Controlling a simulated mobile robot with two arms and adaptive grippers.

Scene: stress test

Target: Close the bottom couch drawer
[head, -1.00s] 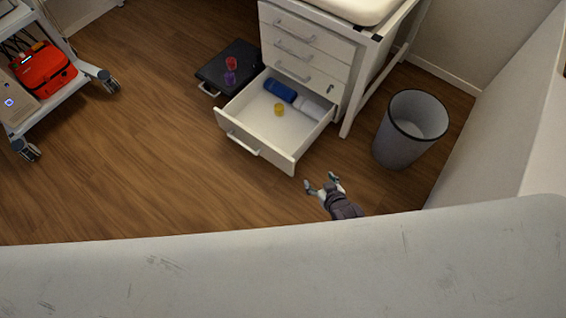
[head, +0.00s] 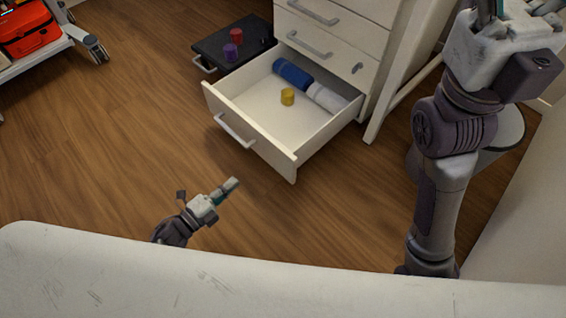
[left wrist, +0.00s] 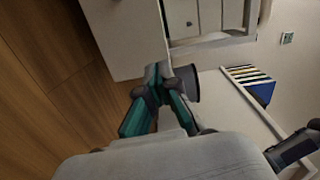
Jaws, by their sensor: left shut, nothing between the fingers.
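The bottom drawer (head: 240,140) of the white cabinet (head: 345,40) is pulled far out, its handle (head: 235,131) facing the lower left in the head view. Inside lie a yellow cup (head: 288,97), a blue roll (head: 291,74) and a white roll (head: 327,97). My left gripper (head: 232,186) is shut and empty, low in front of the drawer front and apart from it in the picture. Its teal fingers (left wrist: 162,80) meet in the left wrist view. My right gripper (head: 515,12) is at the top right, cut off by the frame edge, its fingertips hidden.
A dark low platform (head: 262,38) with a red cup (head: 236,35) and a purple cup (head: 231,53) is beside the drawer. A grey bin (head: 508,138) stands at right, partly behind my right arm. A cart (head: 62,40) is at upper left. Wooden floor at left is clear.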

